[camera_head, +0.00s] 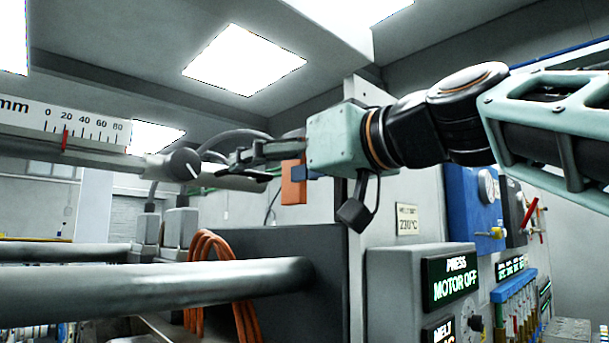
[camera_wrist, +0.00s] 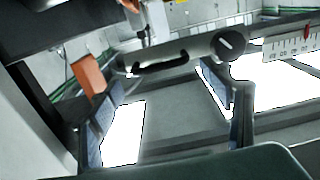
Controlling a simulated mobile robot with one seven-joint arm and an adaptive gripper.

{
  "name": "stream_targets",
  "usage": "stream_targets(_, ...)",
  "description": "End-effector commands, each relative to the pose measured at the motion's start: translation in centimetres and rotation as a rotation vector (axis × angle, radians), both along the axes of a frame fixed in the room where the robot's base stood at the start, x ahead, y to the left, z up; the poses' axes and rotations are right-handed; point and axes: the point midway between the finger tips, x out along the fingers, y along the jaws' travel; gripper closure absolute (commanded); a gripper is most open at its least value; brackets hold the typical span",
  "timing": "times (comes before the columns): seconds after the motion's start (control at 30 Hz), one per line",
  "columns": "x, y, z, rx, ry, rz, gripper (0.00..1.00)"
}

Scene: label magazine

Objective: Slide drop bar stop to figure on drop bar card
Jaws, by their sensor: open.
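My gripper (camera_head: 236,165) is open, its fingers pointing left just right of a black knob (camera_head: 185,165) with a white line. In the wrist view the fingers (camera_wrist: 176,88) stand apart, with a grey bar (camera_wrist: 180,52) and the knob (camera_wrist: 229,43) beyond them. An orange block (camera_head: 293,182) hangs by the fingers; it also shows in the wrist view (camera_wrist: 88,76). A white mm scale (camera_head: 75,122) has a red pointer (camera_head: 65,139) near 20. I cannot tell which part is the drop bar stop. I see no readable drop bar card.
Thick grey rods (camera_head: 200,282) cross the lower left. Orange hoses (camera_head: 207,248) hang behind them. A machine panel with a "MOTOR OFF" display (camera_head: 455,282) and a blue unit (camera_head: 472,212) stands at the right. A small card (camera_head: 407,219) reads 230 °C.

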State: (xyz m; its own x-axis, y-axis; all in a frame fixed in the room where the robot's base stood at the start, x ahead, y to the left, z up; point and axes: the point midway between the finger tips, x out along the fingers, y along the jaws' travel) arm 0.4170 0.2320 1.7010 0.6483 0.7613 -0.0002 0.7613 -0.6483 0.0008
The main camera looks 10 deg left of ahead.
Motion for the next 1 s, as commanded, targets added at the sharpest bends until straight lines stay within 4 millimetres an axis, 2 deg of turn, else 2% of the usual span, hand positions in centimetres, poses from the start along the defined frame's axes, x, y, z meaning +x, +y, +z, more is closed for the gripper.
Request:
stream_targets(0.1,1.5,1.8,0.2,0.0,0.003,0.001,0.28)
stream_targets(0.3,3.2,3.7,0.1,0.0,0.001,0.0,0.28)
stream_targets(0.7,3.7,4.3,0.0,0.001,-0.001,-0.001,0.28)
stream_targets(1.0,3.8,4.3,0.0,0.0,0.0,-0.002,0.6)
